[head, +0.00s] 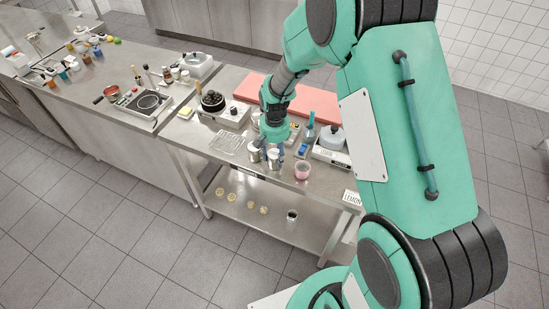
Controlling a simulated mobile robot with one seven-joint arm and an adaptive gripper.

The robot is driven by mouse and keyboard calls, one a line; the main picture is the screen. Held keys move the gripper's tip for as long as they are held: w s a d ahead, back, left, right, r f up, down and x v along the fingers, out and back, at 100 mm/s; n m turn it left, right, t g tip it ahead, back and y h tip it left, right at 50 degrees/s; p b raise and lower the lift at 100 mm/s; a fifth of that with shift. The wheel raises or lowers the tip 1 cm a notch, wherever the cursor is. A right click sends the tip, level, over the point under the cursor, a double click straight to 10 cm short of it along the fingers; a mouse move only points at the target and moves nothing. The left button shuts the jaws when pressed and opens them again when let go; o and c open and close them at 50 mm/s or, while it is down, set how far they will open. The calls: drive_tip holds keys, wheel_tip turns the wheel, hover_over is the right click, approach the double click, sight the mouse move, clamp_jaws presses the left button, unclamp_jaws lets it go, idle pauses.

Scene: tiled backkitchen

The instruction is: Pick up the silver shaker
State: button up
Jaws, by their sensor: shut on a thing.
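My gripper (273,150) points down over the front edge of the steel table (240,164). It is shut on a small silver shaker (273,160), which shows between and below the fingers. A second silver container (254,152) stands just to the left of it. The gripper and arm hide part of both. I cannot tell whether the held shaker touches the table.
A pink cup (302,170) stands close on the right, with a blue-handled tool (310,132) and a scale (330,154) behind. A wire rack (226,142) lies left. A red board (312,98) lies behind. A "LEMON" sign (352,198) stands at the right corner.

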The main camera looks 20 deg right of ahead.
sight(274, 153)
drive_tip(key=shift+r, duration=0.15)
drive_tip(key=shift+r, duration=0.6)
wheel_tip(274, 153, up, 2)
drive_tip(key=shift+r+p, duration=0.1)
drive_tip(key=shift+p, duration=0.25)
drive_tip(key=s+a+r+p, duration=0.1)
drive_tip(key=s, duration=1.5)
drive_tip(key=shift+r, duration=0.15)
drive_tip(key=shift+w, duration=0.1)
